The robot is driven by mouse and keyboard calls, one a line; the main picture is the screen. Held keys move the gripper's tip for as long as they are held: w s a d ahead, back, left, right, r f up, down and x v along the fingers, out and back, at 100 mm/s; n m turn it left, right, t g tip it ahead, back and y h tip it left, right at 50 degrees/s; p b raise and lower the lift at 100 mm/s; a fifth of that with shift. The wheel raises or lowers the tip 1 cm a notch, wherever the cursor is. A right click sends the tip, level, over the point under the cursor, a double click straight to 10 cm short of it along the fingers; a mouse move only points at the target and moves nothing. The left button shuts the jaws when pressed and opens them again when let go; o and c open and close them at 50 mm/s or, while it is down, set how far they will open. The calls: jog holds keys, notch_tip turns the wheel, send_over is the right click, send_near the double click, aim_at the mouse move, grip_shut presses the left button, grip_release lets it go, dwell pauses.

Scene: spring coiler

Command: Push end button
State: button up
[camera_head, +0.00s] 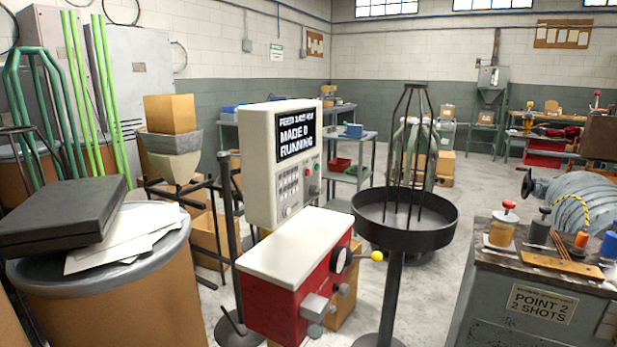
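A cream control box (262,165) stands on a post in the middle. Its black display (295,138) reads "MADE 0" and "RUNNING", with a top line that is hard to read. Below the display are rows of small knobs and switches (289,187). I cannot read any label marking an end button. My gripper is not in view.
A red machine with a cream top (297,246) and yellow-tipped lever stands in front of the box. A round black tray stand (434,238) is to its right. A brown drum (120,298) fills the left foreground, a grey bench (510,300) the right. Floor shows between stand and bench.

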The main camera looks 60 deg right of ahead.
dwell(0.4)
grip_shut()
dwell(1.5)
